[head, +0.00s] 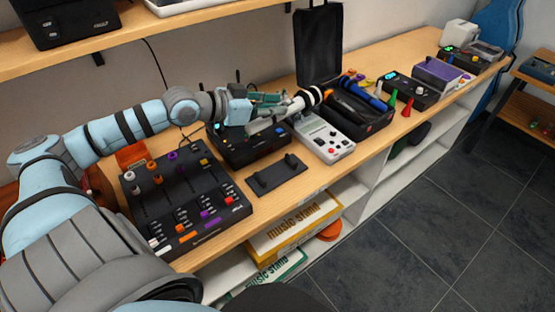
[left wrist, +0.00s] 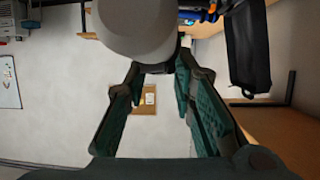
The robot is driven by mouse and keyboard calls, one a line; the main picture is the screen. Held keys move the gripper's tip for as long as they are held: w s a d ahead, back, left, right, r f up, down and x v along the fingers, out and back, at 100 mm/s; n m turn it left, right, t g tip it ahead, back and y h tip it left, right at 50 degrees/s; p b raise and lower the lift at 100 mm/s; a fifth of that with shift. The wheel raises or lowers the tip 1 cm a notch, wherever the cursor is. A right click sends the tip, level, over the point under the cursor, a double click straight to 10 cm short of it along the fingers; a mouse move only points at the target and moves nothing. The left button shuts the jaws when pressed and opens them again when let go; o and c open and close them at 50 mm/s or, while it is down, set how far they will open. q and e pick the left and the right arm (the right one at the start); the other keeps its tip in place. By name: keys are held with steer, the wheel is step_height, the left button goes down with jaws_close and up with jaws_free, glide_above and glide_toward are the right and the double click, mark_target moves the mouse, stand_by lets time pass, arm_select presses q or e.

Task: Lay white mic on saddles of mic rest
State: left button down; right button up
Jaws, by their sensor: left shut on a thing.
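The white mic (head: 301,102) is in my left gripper (head: 280,107), held above the back of the bench with its black-banded end pointing right. In the left wrist view a large pale rounded part of the mic (left wrist: 140,28) fills the top, beyond the green-padded fingers of the left gripper (left wrist: 160,72). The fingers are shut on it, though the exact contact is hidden. The mic rest (head: 277,177) is a low black plate with raised saddles near the bench's front edge. It is empty and lies in front of the gripper. My right gripper is out of view.
A black mixer (head: 185,205) stands left of the rest, and a black box (head: 250,146) stands behind it. A shelf (head: 110,38) hangs above.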

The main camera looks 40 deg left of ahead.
arm_select(q)
step_height(320, 180, down, 16)
steer(key=b, duration=0.3)
steer(key=shift+f+b, duration=0.25)
steer(key=shift+b, duration=0.05)
steer(key=shift+f, duration=0.3)
steer(key=shift+r, duration=0.1)
steer(key=shift+f+b, duration=0.55)
steer(key=shift+b, duration=0.05)
steer(key=shift+s, duration=0.1)
steer(key=c, duration=1.4)
jaws_free()
steer(key=shift+f, duration=0.1)
steer(key=shift+o, duration=0.3)
steer(key=shift+f, duration=0.1)
